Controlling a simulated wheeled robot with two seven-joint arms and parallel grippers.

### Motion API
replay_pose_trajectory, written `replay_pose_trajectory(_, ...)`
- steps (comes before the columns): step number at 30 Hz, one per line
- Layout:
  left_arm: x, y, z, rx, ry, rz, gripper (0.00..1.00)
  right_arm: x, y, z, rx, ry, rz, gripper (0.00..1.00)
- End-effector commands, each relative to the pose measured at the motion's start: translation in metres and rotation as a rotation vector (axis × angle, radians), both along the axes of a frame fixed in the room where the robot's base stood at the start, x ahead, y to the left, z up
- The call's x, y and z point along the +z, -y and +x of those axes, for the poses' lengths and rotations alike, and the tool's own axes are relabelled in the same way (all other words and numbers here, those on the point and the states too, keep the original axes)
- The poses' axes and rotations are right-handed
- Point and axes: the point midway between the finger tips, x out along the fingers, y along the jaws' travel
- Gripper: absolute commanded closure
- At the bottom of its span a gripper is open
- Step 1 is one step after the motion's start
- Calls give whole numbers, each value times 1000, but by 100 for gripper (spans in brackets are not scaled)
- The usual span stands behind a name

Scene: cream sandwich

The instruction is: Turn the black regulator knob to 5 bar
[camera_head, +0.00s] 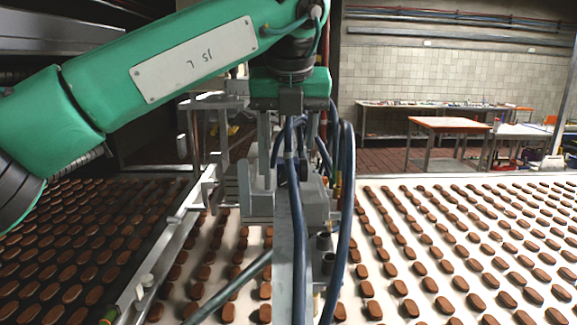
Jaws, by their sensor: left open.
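My left arm comes in from the upper left, and its gripper (288,145) hangs down over the grey metal machine assembly (316,198) at the centre. Its fingers are open, one on each side of the dark blue hoses and a dark round part. That dark part is mostly hidden by the hoses and fingers, so I cannot tell whether it is the black regulator knob. Its scale and pressure setting cannot be read. Two small dark cylindrical parts (323,241) sit lower on the assembly. My right gripper is not in view.
Dark blue hoses (346,200) loop down right beside the gripper. A white conveyor (450,250) with rows of brown biscuits spreads right, and a dark belt (75,215) with more lies left. An orange-topped table (448,125) stands behind.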

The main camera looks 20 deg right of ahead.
Motion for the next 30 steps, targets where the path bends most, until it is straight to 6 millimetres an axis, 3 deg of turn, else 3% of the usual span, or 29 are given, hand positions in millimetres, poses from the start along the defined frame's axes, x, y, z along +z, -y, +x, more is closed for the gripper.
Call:
replay_pose_trajectory(6, -42, 5, 17, -1, -3, 1, 48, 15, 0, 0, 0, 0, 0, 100)
replay_pose_trajectory(12, -68, 8, 28, 0, -1, 0, 48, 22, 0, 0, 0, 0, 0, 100)
replay_pose_trajectory(25, -79, 9, 32, 0, 1, 1, 48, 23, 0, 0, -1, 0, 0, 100)
replay_pose_trajectory(30, -79, 9, 32, 0, 1, 1, 79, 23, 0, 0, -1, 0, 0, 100)
